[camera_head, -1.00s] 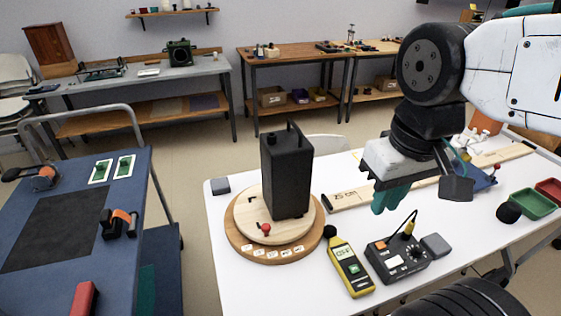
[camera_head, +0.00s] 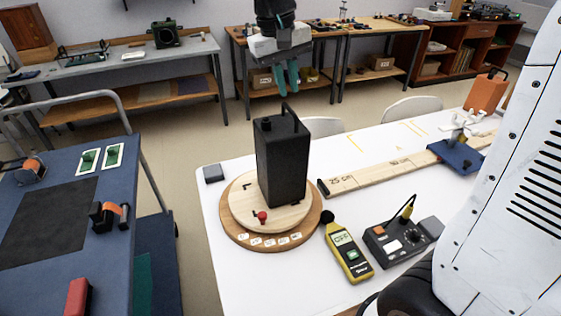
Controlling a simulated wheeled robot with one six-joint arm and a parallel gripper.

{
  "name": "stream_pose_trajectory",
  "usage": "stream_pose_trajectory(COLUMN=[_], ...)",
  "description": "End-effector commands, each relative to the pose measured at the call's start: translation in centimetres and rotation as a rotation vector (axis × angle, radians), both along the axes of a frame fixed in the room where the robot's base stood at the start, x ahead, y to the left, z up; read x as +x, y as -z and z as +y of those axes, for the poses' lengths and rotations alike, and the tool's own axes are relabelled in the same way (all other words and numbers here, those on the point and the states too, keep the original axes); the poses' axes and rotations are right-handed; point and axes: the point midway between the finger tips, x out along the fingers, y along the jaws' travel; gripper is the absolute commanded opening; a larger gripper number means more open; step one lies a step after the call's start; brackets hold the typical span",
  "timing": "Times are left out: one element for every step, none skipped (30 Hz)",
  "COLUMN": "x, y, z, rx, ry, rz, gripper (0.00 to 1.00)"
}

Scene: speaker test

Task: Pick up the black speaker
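The black speaker (camera_head: 282,165) is a tall dark box with a handle on top. It stands upright on a round wooden turntable (camera_head: 236,225) near the left end of the white table (camera_head: 220,284). My gripper (camera_head: 287,84) hangs above the speaker with its teal fingers pointing down, in the air and apart from the handle. A gap seems to show between the fingers, and nothing is seen between them. Part of my arm fills the right side.
A yellow sound meter (camera_head: 348,253) and a dark control box (camera_head: 398,241) lie in front right of the turntable. A wooden ruler (camera_head: 390,172) runs back right to a blue stand (camera_head: 456,156). A blue cart (camera_head: 60,235) stands to the left.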

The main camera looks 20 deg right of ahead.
Motion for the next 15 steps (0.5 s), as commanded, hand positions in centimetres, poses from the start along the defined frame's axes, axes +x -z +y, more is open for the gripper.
stream_pose_trajectory(x=[0.3, 0.4, 0.5, 0.5, 0.5, 0.5, 0.5, 0.5, 0.5, 0.6, 0.7, 0.8, 0.9, 1.0, 1.1], y=[0.3, 0.5, 0.9, 1.3, 1.6, 2.0, 2.4, 2.7, 3.2, 3.5, 3.9, 4.5, 5.0, 5.5, 6.1], z=[0.1, 0.1, 0.1, 0.0, -0.1, -0.2, -0.2, -0.3, -0.3, -0.4, -0.5, -0.6, -0.6, -0.7, -0.8], rx=[-0.002, -0.003, -0.004, -0.004, -0.004, -0.004, -0.004, -0.004, -0.004, -0.004, -0.004, -0.004, -0.004, -0.004, -0.004], ry=[-0.001, -0.002, -0.002, -0.001, -0.001, -0.002, -0.002, -0.002, -0.001, -0.002, -0.002, -0.001, -0.002, -0.002, -0.001], rz=[0.001, 0.001, 0.002, 0.003, 0.003, 0.002, 0.002, 0.002, 0.003, 0.002, 0.002, 0.003, 0.003, 0.004, 0.003], gripper=[0.14, 0.14, 0.14, 0.14, 0.14, 0.14, 0.14, 0.14, 0.14, 0.14, 0.14, 0.14, 0.14, 0.14, 0.14])
